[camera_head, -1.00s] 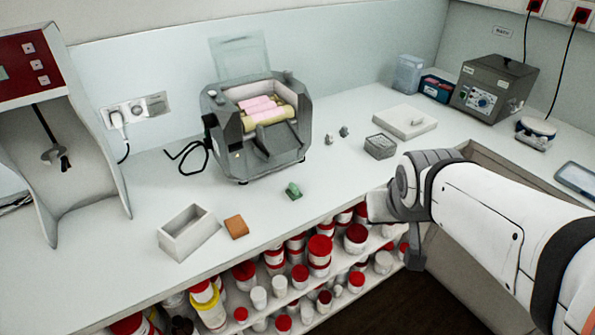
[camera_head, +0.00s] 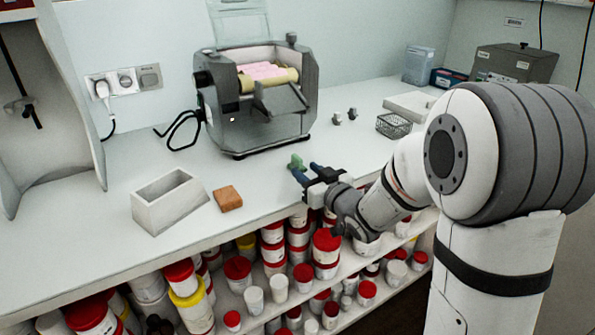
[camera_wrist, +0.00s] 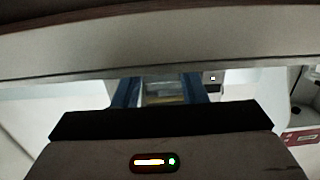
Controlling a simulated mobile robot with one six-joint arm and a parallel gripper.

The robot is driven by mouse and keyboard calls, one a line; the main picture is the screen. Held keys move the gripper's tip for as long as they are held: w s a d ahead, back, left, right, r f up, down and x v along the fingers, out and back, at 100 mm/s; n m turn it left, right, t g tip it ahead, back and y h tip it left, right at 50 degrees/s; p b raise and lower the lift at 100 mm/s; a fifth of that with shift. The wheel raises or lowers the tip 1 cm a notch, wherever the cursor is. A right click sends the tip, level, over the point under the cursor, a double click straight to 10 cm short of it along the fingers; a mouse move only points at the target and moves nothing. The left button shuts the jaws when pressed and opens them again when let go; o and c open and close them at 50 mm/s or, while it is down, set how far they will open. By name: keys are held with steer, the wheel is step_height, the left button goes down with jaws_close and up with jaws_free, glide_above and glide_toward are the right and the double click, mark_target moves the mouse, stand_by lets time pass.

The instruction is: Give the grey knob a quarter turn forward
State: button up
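The grey mill (camera_head: 262,125) stands on the counter with pink and cream rollers (camera_head: 265,73) inside. A dark grey knob-like part (camera_head: 291,38) sits on its top right corner, and another dark knob-like part (camera_head: 202,78) is on its left side. I cannot tell which one the task means. My gripper (camera_head: 303,169) is at the counter's front edge, in front of the mill and apart from it. A small green piece (camera_head: 296,161) is close by the fingertips; contact is unclear.
A white open box (camera_head: 170,201) and an orange-brown block (camera_head: 228,198) lie left of my gripper. Shelves of jars are below.

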mark_target(301, 163)
steer(key=x, duration=0.6)
steer(key=shift+w+d+r, duration=0.1)
steer(key=shift+w, duration=0.35)
jaws_close()
